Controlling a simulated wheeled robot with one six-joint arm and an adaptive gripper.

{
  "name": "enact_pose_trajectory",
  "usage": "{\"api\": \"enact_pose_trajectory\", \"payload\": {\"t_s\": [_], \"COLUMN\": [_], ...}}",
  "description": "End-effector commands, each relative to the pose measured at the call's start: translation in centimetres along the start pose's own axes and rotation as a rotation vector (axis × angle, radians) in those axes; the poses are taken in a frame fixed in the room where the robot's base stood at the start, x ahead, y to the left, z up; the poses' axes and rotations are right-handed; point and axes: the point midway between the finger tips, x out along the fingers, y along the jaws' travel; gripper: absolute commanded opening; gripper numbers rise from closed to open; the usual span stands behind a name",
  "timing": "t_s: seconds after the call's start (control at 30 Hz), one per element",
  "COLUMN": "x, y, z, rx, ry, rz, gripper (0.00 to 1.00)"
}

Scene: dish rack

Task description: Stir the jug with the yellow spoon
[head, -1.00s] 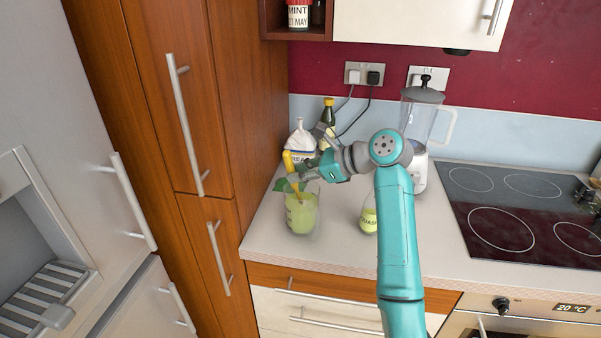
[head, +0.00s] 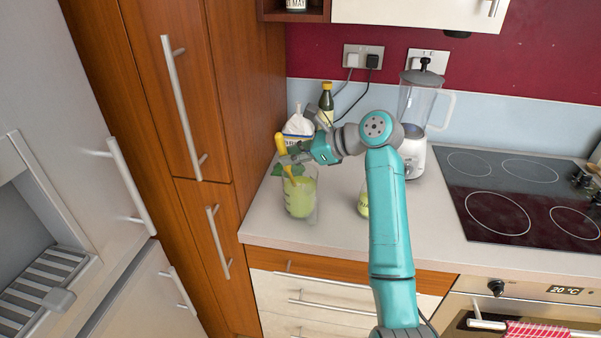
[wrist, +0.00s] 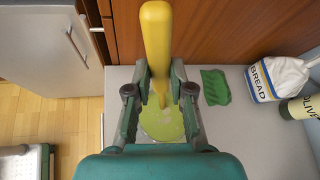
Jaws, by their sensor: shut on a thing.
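The yellow spoon (head: 281,144) is held in my gripper (head: 291,156), which is shut on its handle. In the head view the handle sticks up above my fingers and the lower part slants down into the jug. The jug (head: 300,200) is clear, stands upright on the counter and holds yellow-green liquid. In the wrist view the spoon (wrist: 157,40) runs between the two fingers of my gripper (wrist: 160,95), and the green liquid of the jug (wrist: 162,122) lies below it. The spoon's tip is hidden in the wrist view.
A blender (head: 415,115) and hob (head: 515,190) are farther right.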

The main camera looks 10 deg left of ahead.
Motion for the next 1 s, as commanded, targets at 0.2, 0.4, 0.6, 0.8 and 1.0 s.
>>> {"api": "enact_pose_trajectory", "payload": {"t_s": [0.2,0.4,0.6,0.8,1.0], "x": [-0.4,-1.1,-2.3,-2.7,-2.6], "y": [1.0,1.7,1.5,0.6,-0.3], "z": [0.1,-0.1,-0.8,-1.2,-1.3], "rx": [-0.001,0.001,0.000,0.002,0.000], "ry": [-0.001,0.000,-0.001,0.000,-0.001], "rz": [-0.002,-0.001,-0.001,-0.001,0.000], "gripper": [0.00,0.00,0.00,0.00,0.00]}}
